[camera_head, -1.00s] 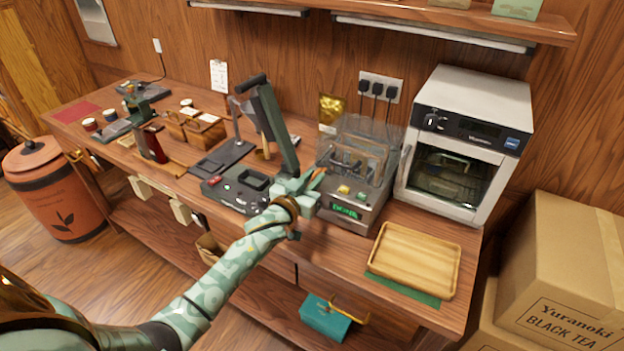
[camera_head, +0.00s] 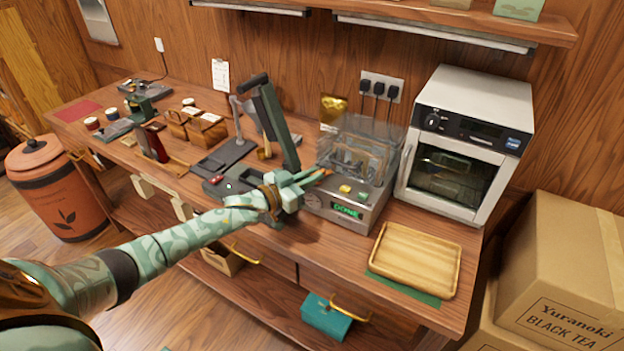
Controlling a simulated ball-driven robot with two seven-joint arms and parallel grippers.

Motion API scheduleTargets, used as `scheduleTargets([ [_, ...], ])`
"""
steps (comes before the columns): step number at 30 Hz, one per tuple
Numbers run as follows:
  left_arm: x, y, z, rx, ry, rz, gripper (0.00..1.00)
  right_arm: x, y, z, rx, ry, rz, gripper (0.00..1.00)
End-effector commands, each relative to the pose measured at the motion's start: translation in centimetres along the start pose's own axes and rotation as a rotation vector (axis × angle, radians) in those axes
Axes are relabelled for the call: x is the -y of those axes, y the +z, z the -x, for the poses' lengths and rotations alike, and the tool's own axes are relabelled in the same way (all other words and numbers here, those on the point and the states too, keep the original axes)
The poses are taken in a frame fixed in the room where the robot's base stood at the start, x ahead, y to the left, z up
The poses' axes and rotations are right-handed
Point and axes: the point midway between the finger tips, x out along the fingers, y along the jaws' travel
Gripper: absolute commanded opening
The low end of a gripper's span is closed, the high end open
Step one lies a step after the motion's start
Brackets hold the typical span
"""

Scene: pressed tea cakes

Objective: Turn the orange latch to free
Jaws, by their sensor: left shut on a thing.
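My left gripper (camera_head: 308,182) reaches over the counter from the lower left. It is shut on the orange latch (camera_head: 322,174), of which only a small orange part shows at the fingertips. My right gripper is not in view.
A dark press with a raised lever (camera_head: 275,120) stands just behind and left of the gripper. A white oven (camera_head: 465,140) stands right of the machine. A wooden tray (camera_head: 415,260) lies at the front right. Stacked cardboard boxes (camera_head: 560,280) stand beyond the counter's right end.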

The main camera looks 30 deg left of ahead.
Motion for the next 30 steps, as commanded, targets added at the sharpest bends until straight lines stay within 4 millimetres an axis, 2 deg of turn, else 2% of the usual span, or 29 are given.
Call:
scheduleTargets([
  [9,0.4,0.1,-0.1,-0.001,0.12,-0.002,0.0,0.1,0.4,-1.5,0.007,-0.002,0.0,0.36],
  [24,0.4,-0.1,-0.1,-0.002,0.14,0.0,0.0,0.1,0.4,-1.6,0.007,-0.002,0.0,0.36],
  [25,0.4,-0.1,-0.1,-0.002,0.14,0.0,0.19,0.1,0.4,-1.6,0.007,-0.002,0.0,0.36],
  [26,0.4,-0.1,-0.1,-0.002,0.14,0.0,0.28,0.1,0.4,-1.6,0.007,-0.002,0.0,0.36],
  [27,0.4,-0.1,-0.1,-0.002,0.14,0.0,0.33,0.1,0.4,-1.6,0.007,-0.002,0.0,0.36],
  [30,0.3,-0.1,-0.1,-0.002,0.14,0.0,0.33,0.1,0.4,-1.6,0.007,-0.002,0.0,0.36],
])
